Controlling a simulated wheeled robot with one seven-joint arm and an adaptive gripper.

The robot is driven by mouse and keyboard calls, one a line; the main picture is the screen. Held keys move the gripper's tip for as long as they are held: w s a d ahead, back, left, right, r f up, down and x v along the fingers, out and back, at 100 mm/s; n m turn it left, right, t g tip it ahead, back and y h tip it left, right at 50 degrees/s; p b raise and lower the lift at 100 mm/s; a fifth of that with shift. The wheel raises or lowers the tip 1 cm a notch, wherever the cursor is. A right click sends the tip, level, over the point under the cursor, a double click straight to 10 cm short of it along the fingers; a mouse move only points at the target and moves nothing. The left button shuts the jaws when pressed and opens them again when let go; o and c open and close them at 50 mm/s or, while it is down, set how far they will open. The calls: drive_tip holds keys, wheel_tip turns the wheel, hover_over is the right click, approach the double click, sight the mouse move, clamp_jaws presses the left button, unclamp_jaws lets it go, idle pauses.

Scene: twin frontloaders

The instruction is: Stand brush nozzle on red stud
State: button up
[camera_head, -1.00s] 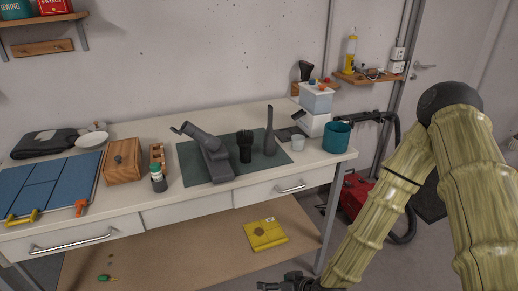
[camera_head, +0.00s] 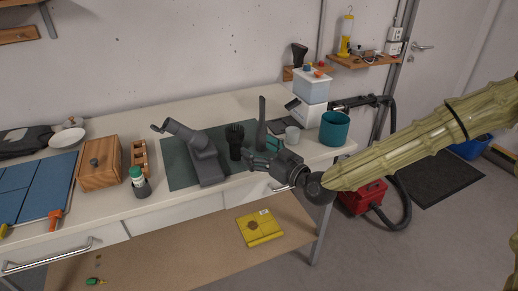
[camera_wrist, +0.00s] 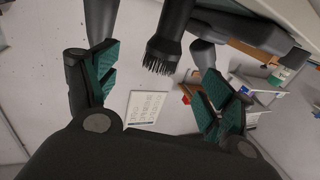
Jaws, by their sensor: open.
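The brush nozzle (camera_head: 235,141) is a dark round tool with bristles at its upper end. It stands upright on the dark green mat (camera_head: 178,174). In the wrist view the brush nozzle (camera_wrist: 165,48) hangs in from the top edge with its bristles towards the middle, between the finger lines. My gripper (camera_head: 259,152) is open and empty, just right of the brush nozzle, and its teal finger pads (camera_wrist: 160,75) show apart in the wrist view. A small orange-red stud (camera_head: 318,74) shows by the wall rack at back right; whether it is the red stud is unclear.
A tall crevice nozzle (camera_head: 262,118) stands close behind my gripper. A large grey nozzle (camera_head: 200,155) lies left of the brush. A dark nozzle (camera_head: 299,54) stands at the wall rack.

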sight(234, 129)
drive_tip(key=p+x, duration=0.2)
drive_tip(key=x, duration=0.8)
drive_tip(key=shift+w+a, duration=0.15)
drive_tip(key=shift+a, duration=0.35)
drive_tip(key=c, duration=1.1)
drive_tip(key=shift+c, duration=0.2)
drive_tip(key=shift+r, duration=0.15)
drive_tip(key=shift+r+p, duration=0.85)
drive_tip(key=shift+r, duration=1.1)
drive_tip(key=shift+f, duration=0.1)
